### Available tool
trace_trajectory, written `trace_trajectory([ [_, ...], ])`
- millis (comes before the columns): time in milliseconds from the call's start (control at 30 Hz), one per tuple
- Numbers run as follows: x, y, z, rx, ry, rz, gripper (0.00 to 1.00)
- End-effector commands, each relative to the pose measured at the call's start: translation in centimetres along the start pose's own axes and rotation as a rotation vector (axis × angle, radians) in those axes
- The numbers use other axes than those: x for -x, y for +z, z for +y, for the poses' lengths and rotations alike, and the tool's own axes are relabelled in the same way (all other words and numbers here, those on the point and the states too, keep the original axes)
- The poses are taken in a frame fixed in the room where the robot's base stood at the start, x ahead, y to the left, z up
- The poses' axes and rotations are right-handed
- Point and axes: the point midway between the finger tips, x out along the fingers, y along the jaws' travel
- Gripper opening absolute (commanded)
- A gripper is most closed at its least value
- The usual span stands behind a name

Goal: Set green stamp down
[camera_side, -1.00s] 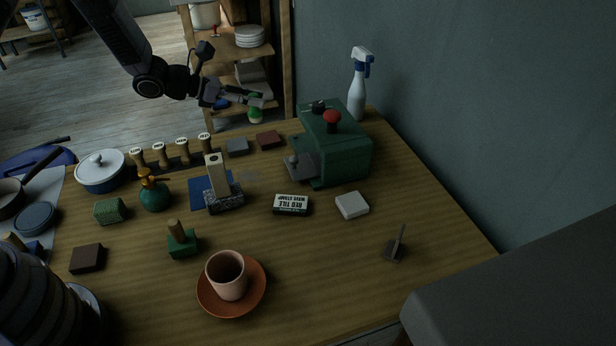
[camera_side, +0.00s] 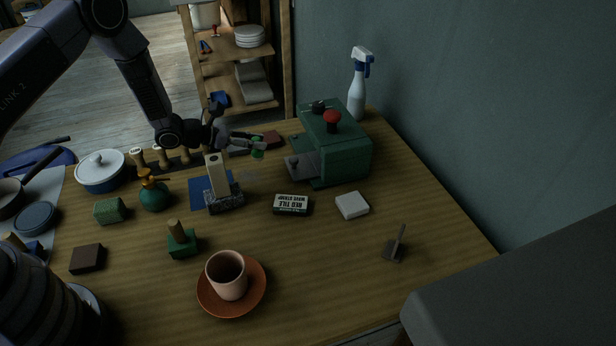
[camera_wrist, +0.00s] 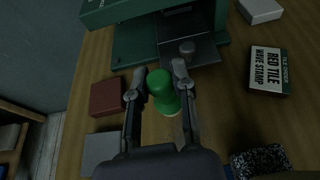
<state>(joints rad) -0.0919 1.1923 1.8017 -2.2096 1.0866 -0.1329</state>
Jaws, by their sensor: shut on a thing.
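The stamp's lower end is partly hidden. It looks to be above the tabletop, but I cannot tell how far.
The green press (camera_side: 343,150) with its grey plate (camera_wrist: 186,48) stands close to the right. The dark red block (camera_wrist: 107,97) and grey block (camera_wrist: 100,150) lie nearby. A tall wooden piece (camera_side: 217,175) on a speckled base and the RED TILE box (camera_side: 291,204) are in front.

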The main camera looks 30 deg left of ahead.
Motion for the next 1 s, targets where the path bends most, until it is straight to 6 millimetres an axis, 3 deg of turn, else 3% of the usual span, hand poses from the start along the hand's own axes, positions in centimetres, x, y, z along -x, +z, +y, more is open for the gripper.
trace_trajectory([
  [300,-1.5,-3.6,0.0,0.000,0.000,-0.001,0.00],
  [700,-1.7,-4.1,0.0,0.000,0.000,0.000,0.00],
  [733,-1.6,-4.0,0.0,0.000,0.000,0.000,0.27],
  [900,-1.6,-4.0,0.0,-0.001,0.000,0.000,0.49],
  [1000,-1.6,-4.0,0.0,-0.001,0.000,0.000,0.49],
])
